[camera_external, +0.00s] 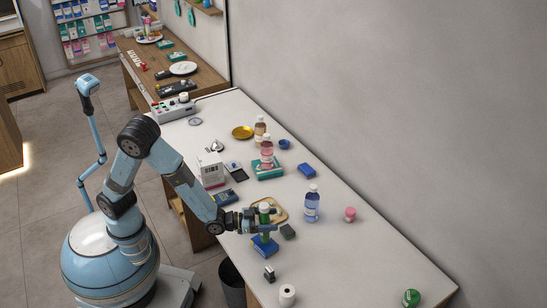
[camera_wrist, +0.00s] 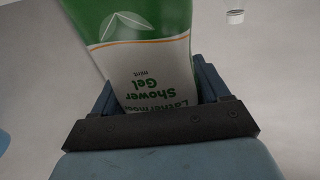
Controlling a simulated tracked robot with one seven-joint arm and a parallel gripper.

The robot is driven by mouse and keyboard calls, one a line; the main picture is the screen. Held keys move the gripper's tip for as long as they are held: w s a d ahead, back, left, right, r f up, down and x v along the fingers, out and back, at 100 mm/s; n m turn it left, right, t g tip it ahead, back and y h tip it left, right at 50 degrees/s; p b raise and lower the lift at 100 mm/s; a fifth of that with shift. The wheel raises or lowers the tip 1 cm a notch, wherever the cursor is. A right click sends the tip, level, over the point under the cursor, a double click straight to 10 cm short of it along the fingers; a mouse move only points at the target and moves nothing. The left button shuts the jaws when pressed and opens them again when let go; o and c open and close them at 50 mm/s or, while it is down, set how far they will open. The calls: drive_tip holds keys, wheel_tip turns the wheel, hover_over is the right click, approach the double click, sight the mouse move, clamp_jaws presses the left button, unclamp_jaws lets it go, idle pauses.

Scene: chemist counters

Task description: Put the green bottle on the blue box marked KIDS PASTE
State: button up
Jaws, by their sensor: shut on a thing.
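The green bottle (camera_external: 264,215), with a pale cap, is upright in my gripper (camera_external: 262,221) near the front edge of the white counter. In the wrist view the bottle (camera_wrist: 145,60) is green and white, with "Shower Gel mint" printed on it, and it sits between the fingers (camera_wrist: 155,100). A blue box (camera_external: 264,247) lies directly below the bottle in the external view; I cannot tell whether they touch. Its print is too small to read, so KIDS PASTE cannot be confirmed.
A blue-violet bottle (camera_external: 312,204) and pink jar (camera_external: 350,214) stand to the right. A white roll (camera_external: 287,295) is at the front. The counter's right part is mostly clear.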

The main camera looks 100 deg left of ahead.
wheel_tip(320, 180, down, 3)
drive_tip(key=shift+r, duration=0.15)
drive_tip(key=o, duration=1.2)
drive_tip(key=shift+o, duration=0.2)
drive_tip(key=shift+s, duration=0.1)
